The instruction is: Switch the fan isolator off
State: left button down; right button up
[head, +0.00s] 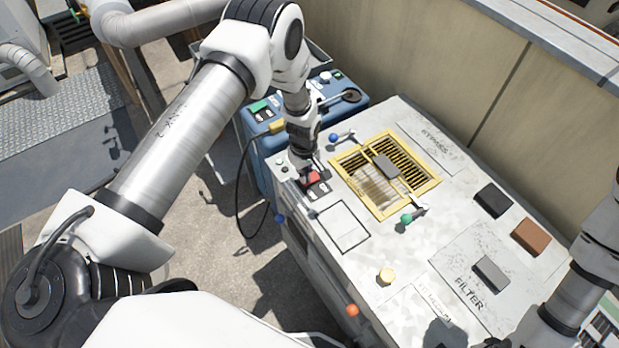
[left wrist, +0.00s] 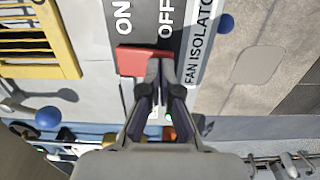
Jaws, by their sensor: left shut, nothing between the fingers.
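The fan isolator (left wrist: 205,40) shows in the left wrist view as a dark plate with ON and OFF lettering and a side label. Its red switch piece (left wrist: 132,62) lies beside the lettering, across the ON and OFF columns. My left gripper (left wrist: 160,62) is shut and empty, its fingertips at the OFF-side end of the red piece. I cannot tell whether they touch it or which way it is set. In the head view my left gripper (head: 305,168) comes down at the red piece (head: 315,178) on the cabinet's far left corner.
The pale cabinet top (head: 375,265) bears a yellow-framed grille (head: 425,187), coloured knobs and several dark or brown blocks, including a brown one (head: 530,236). A blue case (head: 265,150) stands behind the isolator. A wall (head: 420,60) runs along the back. My right arm is at right.

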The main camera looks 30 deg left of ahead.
pick_arm(q)
jog(key=shift+f, duration=0.25)
pick_arm(e)
jog(key=shift+f, duration=0.2)
pick_arm(q)
jog(key=shift+r, duration=0.1)
notch_tip(320, 180, up, 7)
jog(key=p, duration=0.4)
jog(key=shift+p, duration=0.4)
pick_arm(e)
notch_tip(320, 180, up, 5)
jog(key=shift+f, duration=0.1)
